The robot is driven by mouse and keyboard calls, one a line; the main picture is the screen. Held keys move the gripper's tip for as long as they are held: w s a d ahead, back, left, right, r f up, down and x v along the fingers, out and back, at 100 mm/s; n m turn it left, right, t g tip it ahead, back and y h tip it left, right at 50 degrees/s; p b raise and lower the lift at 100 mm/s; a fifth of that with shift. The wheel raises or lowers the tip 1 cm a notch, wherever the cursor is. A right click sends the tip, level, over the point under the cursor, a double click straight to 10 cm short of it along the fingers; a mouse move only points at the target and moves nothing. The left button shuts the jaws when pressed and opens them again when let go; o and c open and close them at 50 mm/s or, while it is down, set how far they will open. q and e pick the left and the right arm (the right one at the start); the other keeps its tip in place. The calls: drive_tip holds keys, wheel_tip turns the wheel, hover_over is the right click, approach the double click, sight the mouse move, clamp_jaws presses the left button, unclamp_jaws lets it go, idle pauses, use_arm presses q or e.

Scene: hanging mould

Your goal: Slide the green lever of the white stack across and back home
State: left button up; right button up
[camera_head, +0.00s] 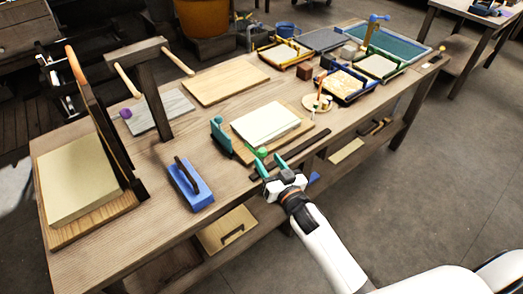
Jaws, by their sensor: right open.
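The white stack (266,122) lies on a wooden board (300,127) near the middle of the bench. A green lever (261,153) shows at the stack's near edge, just beyond my right gripper. A teal upright piece (218,133) stands at the stack's left side. My right gripper (272,166) has teal fingers that are spread apart and empty. Its fingertips are close to the green lever; I cannot tell whether they touch it. My left gripper is not in view.
A dark bar (291,154) lies right of the gripper along the bench edge. A blue float (190,185) sits to the left. A cream block (77,180) stands at far left. Framed trays (346,83) and a small round stand (317,103) are to the right.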

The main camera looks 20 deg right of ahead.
sight(265, 156)
drive_tip(key=w, duration=0.4)
drive_tip(key=shift+a, duration=0.3)
drive_tip(key=shift+w+a, duration=0.1)
drive_tip(key=shift+w, duration=0.35)
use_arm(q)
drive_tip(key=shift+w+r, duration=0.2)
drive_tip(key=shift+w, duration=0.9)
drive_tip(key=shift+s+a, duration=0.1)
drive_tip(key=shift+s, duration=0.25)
use_arm(e)
clamp_jaws()
